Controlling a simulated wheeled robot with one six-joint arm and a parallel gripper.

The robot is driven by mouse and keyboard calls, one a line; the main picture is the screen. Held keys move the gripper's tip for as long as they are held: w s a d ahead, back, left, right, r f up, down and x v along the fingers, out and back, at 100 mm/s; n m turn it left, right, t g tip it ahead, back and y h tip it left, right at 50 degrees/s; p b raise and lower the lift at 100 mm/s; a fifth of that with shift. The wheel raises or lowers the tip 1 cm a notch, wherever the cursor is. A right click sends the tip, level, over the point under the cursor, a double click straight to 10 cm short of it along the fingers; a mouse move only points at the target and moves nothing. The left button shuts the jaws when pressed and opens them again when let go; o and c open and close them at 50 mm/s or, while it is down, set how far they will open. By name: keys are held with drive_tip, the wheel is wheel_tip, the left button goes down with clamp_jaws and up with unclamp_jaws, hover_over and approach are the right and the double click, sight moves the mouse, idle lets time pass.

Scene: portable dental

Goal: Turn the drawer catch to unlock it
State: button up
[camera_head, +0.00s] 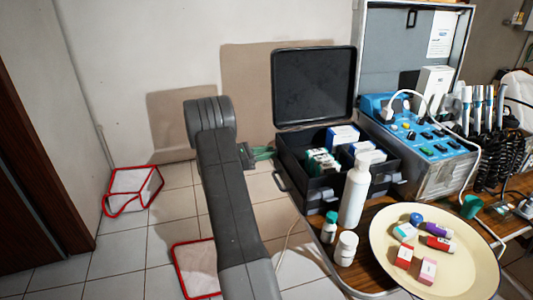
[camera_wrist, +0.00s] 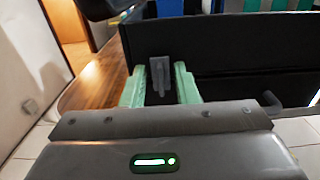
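A dark, open case (camera_head: 305,185) stands on the wooden table, with its lid raised. In the wrist view its dark side wall (camera_wrist: 235,52) fills the upper middle. A small grey catch (camera_wrist: 158,80) stands out upright against the left part of this wall. My gripper (camera_wrist: 161,84) is open, with one green finger to the left of the catch and one to its right. A gap shows beside the catch; I cannot tell whether either finger touches it. In the head view my gripper (camera_head: 262,153) is at the case's left side, and the catch there is hidden.
Small boxes (camera_head: 342,135) lie in the case. A white bottle (camera_head: 355,190), two smaller bottles and a cream tray (camera_head: 385,225) stand in front. A blue-topped dental unit (camera_head: 425,135) is to the right. The floor at left holds red-framed items (camera_head: 133,187).

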clamp_jaws()
drive_tip(key=shift+f+m+b, duration=0.1)
drive_tip(key=shift+m+b, duration=0.3)
drive_tip(key=shift+b, duration=0.15)
drive_tip(key=m+b, duration=0.5)
drive_tip(key=b, duration=0.1)
drive_tip(key=m+b, duration=0.6)
drive_tip(key=s+f+m+b, duration=0.1)
drive_tip(key=m+b, duration=0.5)
drive_tip(key=b, duration=0.1)
drive_tip(key=shift+s+d+f, duration=0.1)
drive_tip(key=shift+d, duration=0.05)
unclamp_jaws()
